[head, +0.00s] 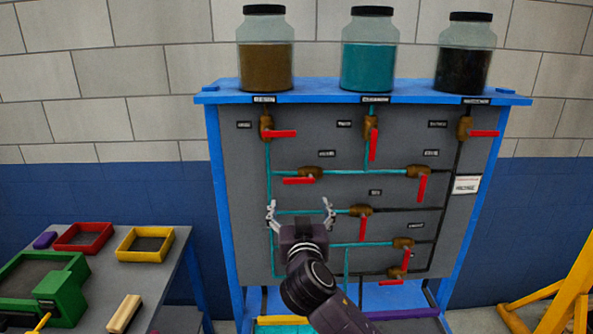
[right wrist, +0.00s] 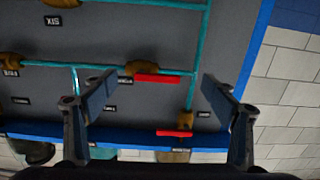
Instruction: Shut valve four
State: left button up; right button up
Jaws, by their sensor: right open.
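The small upper valve at left (head: 310,173) appears to be valve four by its place beside the valve labelled five; its own label is too small to read. Its brass body sits on a horizontal teal pipe, and its red handle (head: 298,180) points left along that pipe. My right gripper (head: 300,207) is open and empty, just below this valve in the head view. In the right wrist view, the red handle (right wrist: 160,78) shows between the spread fingers of my right gripper (right wrist: 157,80), with no contact visible. My left gripper is out of view.
The grey panel (head: 230,180) has a blue frame and carries several other red-handled valves, including one at top left (head: 266,128). Three jars stand on top, such as the teal one (head: 367,65). A table with trays (head: 145,243) stands at left.

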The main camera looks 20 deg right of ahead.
aim_at(299, 179)
jog(key=shift+t, duration=0.3)
jog(key=w+r+p, duration=0.1)
jog(key=w, duration=0.1)
jog(key=w+d+r+p, duration=0.1)
jog(key=w, duration=0.1)
jog(key=w+d+r+p, duration=0.1)
jog(key=w, duration=0.1)
jog(key=shift+r, duration=0.15)
jog(key=shift+w+d+p, duration=0.1)
jog(key=shift+w+p, duration=0.2)
jog(key=shift+w, duration=0.25)
